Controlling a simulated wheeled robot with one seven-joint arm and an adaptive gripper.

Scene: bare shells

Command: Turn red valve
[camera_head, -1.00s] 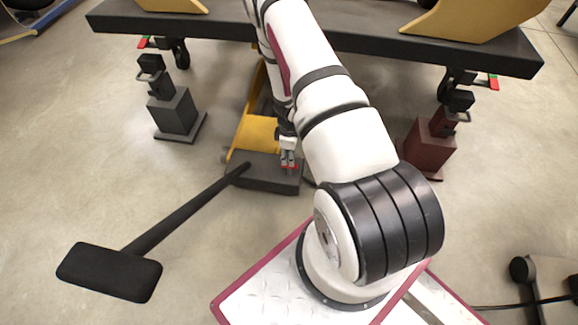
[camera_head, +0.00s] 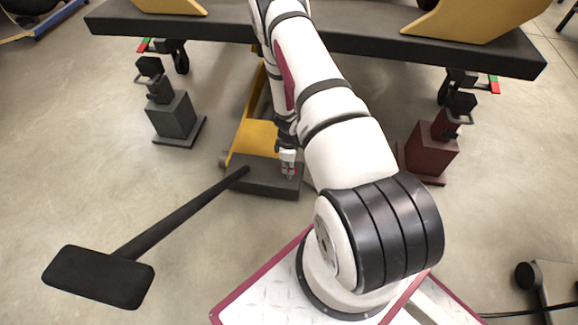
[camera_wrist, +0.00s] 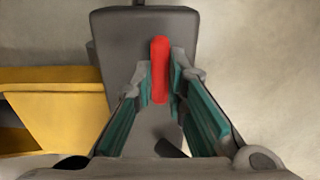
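The red valve (camera_wrist: 160,68) is a narrow red bar that stands out from a dark grey block in the wrist view. In the head view only a little red shows at the tip of my gripper (camera_head: 288,172), low over the dark front block (camera_head: 262,180) of a yellow floor unit (camera_head: 255,138). In the wrist view my gripper's fingers (camera_wrist: 161,84) are apart, with one tip on each side of the red bar. The gap at each side is small, and I cannot tell whether either fingertip touches it.
A long black handle with a wide block end (camera_head: 98,276) reaches out to the left of the front block. A grey stand (camera_head: 174,116) is at left and a dark red stand (camera_head: 431,152) at right. A long dark beam (camera_head: 420,45) spans the back. Open floor lies between.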

